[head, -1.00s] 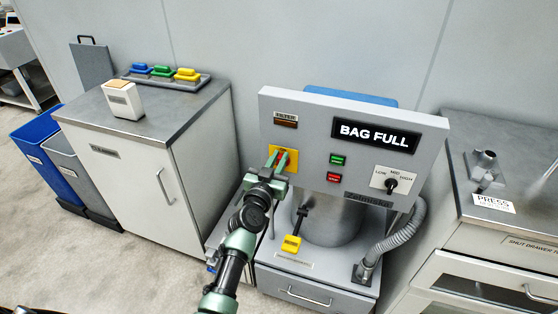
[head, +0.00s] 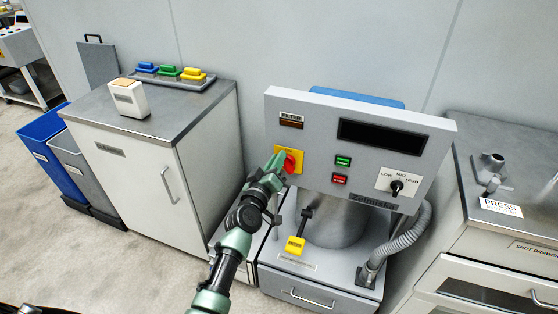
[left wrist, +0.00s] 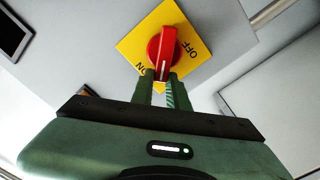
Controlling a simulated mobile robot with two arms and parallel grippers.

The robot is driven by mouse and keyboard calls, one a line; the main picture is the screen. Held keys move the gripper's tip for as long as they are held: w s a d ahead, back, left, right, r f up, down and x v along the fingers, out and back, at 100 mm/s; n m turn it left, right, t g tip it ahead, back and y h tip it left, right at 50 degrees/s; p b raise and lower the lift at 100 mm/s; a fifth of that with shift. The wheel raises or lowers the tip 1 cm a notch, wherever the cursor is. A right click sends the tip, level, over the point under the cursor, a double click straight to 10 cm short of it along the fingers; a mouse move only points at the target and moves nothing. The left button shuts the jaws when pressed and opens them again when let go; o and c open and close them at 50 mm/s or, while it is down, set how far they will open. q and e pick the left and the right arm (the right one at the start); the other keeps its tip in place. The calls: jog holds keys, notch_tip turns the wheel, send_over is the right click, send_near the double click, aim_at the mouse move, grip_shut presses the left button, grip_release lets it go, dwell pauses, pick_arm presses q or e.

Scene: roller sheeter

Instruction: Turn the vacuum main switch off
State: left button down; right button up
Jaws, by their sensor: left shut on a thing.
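The vacuum main switch (head: 291,162) is a red rotary handle on a yellow plate (left wrist: 143,45), on the left part of the grey machine panel. In the left wrist view the red handle (left wrist: 166,47) stands between the ON and OFF labels. My left gripper (head: 281,161) is at the switch, and its fingertips (left wrist: 162,78) are shut on the near end of the red handle. The fingers hide part of the handle and plate. The black display (head: 382,137) on the panel is dark. My right gripper is not in view.
Green (head: 343,160) and red (head: 339,180) buttons and a speed knob (head: 397,187) are on the same panel. A yellow-ended lever (head: 296,245) and a grey hose (head: 405,240) are below. A white cabinet (head: 140,175) stands left, a drawer unit (head: 490,265) right.

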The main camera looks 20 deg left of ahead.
pick_arm(q)
jog(key=shift+s+a+f+n+b, duration=0.1)
jog(key=shift+f+n+b, duration=0.35)
jog(key=shift+n, duration=1.15)
jog(key=shift+w+d+f+n+b, duration=0.15)
jog(key=shift+f+n, duration=0.55)
jog(key=shift+n, duration=0.9)
jog(key=shift+s+a+f+n+b, duration=0.15)
jog(key=shift+f+n+b, duration=0.3)
jog(key=shift+n, duration=1.15)
jog(key=shift+f, duration=0.1)
jog(key=c, duration=1.4)
grip_release()
jog(key=shift+r, duration=0.35)
jog(key=s, duration=0.7)
jog(key=shift+s+a, duration=0.2)
jog(key=shift+s, duration=0.15)
